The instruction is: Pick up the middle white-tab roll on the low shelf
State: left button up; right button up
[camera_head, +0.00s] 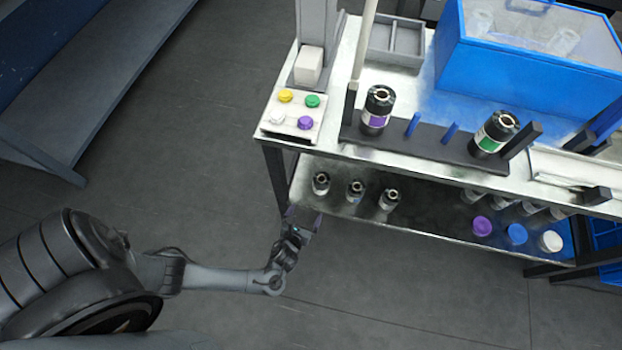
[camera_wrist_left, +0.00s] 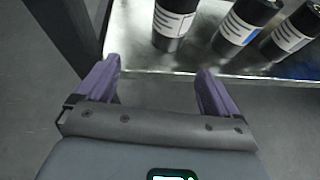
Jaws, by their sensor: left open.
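Three dark rolls with white labels stand in a row at the left end of the low shelf (camera_head: 440,222). The middle roll (camera_head: 354,191) stands between the left roll (camera_head: 320,184) and the right roll (camera_head: 389,199). In the left wrist view the middle roll (camera_wrist_left: 246,22) shows a small blue patch by its label; the left roll (camera_wrist_left: 175,20) and right roll (camera_wrist_left: 293,32) are beside it, cut off at the top. My left gripper (camera_head: 303,218) is open and empty, just outside the shelf's front left edge. Its purple fingers (camera_wrist_left: 157,75) point toward the shelf, short of the rolls.
A table leg (camera_head: 275,178) stands close left of my gripper. The tabletop above holds a button box (camera_head: 292,122), a dark rack with a purple-label roll (camera_head: 377,108) and a green-label roll (camera_head: 494,132), and a blue bin (camera_head: 500,65). Floor in front is clear.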

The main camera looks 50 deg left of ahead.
aim_at(317, 190)
pick_arm(q)
jog(key=shift+t, duration=0.4)
jog(key=w+a+b, duration=0.1)
jog(key=w, duration=0.1)
jog(key=w+b, duration=0.1)
jog(key=w, duration=0.2)
jog(key=w+a+r, duration=0.1)
jog(key=w, duration=0.1)
jog(key=shift+w+a+r+b, duration=0.1)
jog(key=shift+w+a+b, duration=0.1)
jog(key=shift+a+b, duration=0.2)
jog(key=shift+w+a, duration=0.3)
jog(key=shift+w, duration=0.1)
jog(key=shift+w+f+b, duration=0.25)
jog(key=shift+w+b, duration=0.05)
jog(key=shift+b, duration=0.4)
jog(key=b+x, duration=0.1)
jog(key=x, duration=0.1)
jog(key=b+x, duration=0.1)
jog(key=b, duration=0.1)
jog(key=shift+w, duration=0.5)
jog(key=shift+w+a, duration=0.1)
jog(key=shift+w, duration=0.1)
jog(key=shift+r, duration=0.1)
pick_arm(e)
notch_tip(317, 190, down, 7)
jog(key=a, duration=0.1)
jog(key=shift+s+a, duration=0.2)
jog(key=shift+s, duration=0.05)
